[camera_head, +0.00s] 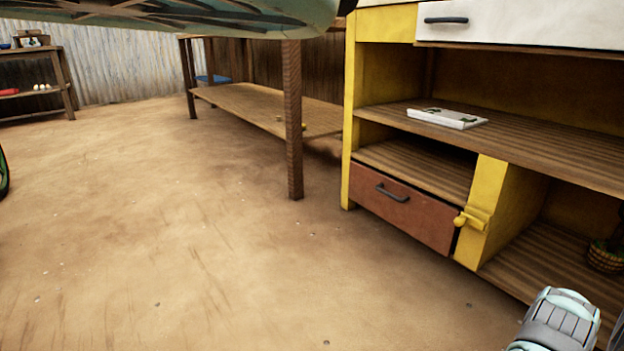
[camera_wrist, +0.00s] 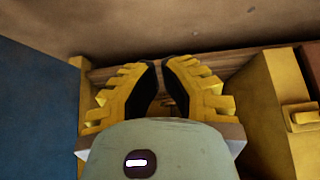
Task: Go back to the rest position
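My gripper (camera_wrist: 160,66) shows in the wrist view as two yellow, ridged fingers with black inner pads. A narrow gap runs between the fingers, and nothing is held in it. Behind the fingers are a wooden board and yellow cabinet panels; the distance to them is hard to tell. In the head view my gripper is not seen; only a pale part of my arm shows at the lower right, in front of the yellow cabinet (camera_head: 482,212).
The cabinet has a closed reddish drawer (camera_head: 408,208), a white drawer (camera_head: 520,22) and a white flat object (camera_head: 447,118) on its shelf. A plant pot (camera_head: 605,256) stands in the lower right compartment. A wooden table post (camera_head: 292,120) stands left of it. The dirt floor (camera_head: 150,230) is open.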

